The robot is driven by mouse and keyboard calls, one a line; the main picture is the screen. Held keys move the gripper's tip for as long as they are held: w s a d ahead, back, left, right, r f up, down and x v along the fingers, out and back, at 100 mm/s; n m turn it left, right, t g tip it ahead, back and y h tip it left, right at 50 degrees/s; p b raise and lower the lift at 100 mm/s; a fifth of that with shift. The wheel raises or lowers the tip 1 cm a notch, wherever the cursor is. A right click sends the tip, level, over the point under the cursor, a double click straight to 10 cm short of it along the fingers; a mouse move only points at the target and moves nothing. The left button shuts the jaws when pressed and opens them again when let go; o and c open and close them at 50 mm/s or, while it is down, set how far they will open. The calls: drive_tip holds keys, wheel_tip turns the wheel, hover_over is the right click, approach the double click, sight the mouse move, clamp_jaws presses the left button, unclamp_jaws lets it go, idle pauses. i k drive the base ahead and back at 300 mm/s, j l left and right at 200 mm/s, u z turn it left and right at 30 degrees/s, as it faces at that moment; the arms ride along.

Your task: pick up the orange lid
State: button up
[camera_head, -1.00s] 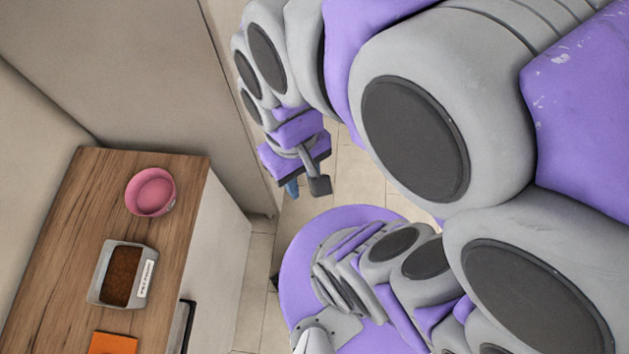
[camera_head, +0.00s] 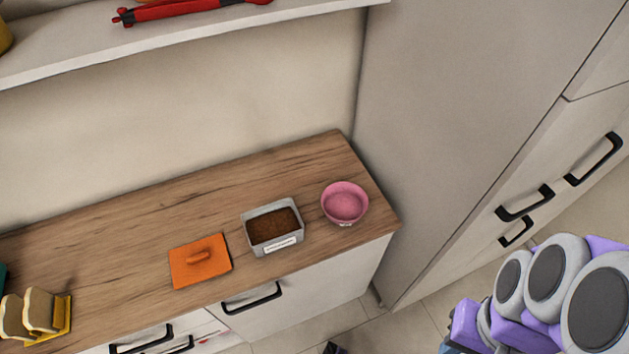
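The orange lid (camera_head: 193,271) is a flat square with a raised handle on top. It lies on the wooden counter near the front edge, left of a grey container. My arm shows at the lower right, far to the right of the lid and off the counter. My gripper's fingers are not visible in the current view.
The grey container (camera_head: 246,229) with brown contents and a pink bowl (camera_head: 345,203) stand right of the lid. Bread slices (camera_head: 38,309) in a yellow holder sit at the far left. A shelf (camera_head: 200,34) hangs above. A tall cabinet (camera_head: 450,110) borders the counter's right end.

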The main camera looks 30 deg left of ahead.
sight(202, 261)
drive_tip(key=u, duration=0.4)
drive_tip(key=k+u, duration=0.1)
drive_tip(key=u, duration=0.3)
drive_tip(key=k+u, duration=0.1)
drive_tip(key=u, duration=0.75)
